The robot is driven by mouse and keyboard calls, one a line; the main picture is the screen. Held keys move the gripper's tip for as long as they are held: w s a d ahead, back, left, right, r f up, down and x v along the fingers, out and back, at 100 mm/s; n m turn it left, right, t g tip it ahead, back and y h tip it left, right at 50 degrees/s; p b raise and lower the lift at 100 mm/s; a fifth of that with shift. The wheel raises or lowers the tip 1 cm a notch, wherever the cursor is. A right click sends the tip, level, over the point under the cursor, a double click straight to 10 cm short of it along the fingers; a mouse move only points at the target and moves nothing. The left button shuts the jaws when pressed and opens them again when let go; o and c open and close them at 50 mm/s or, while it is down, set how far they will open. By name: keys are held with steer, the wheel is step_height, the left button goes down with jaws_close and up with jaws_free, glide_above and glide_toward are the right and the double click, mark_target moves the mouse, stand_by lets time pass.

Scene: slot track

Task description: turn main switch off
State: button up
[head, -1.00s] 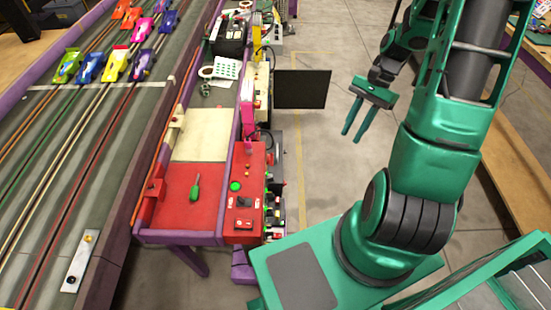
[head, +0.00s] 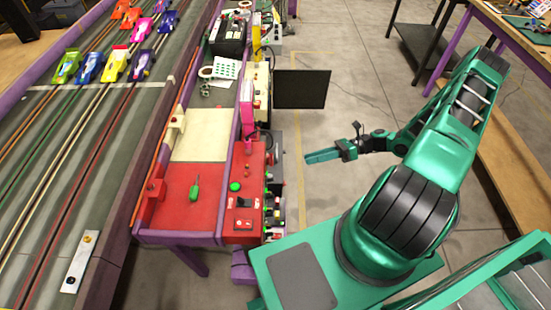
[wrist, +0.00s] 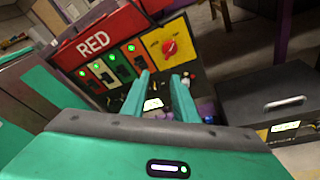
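In the head view my gripper (head: 308,157) points left toward the side of the red control box (head: 243,205), with floor showing between. The knob cannot be made out clearly there.
Lit green lamps and small switches (wrist: 107,75) line the panel left of the knob. A dark case (wrist: 270,105) stands at the right. A black screen (head: 302,89) juts out beyond the control box.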

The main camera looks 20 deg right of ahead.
mark_target(270, 160)
steer(key=w+a+f+m+t+y, duration=0.1)
steer(key=w+a+m+t, duration=0.2)
steer(key=w+a, duration=0.3)
steer(key=a+m, duration=0.1)
steer(key=a, duration=0.4)
steer(key=shift+f+t, duration=0.35)
steer(key=shift+t, duration=0.05)
steer(key=shift+c, duration=0.7)
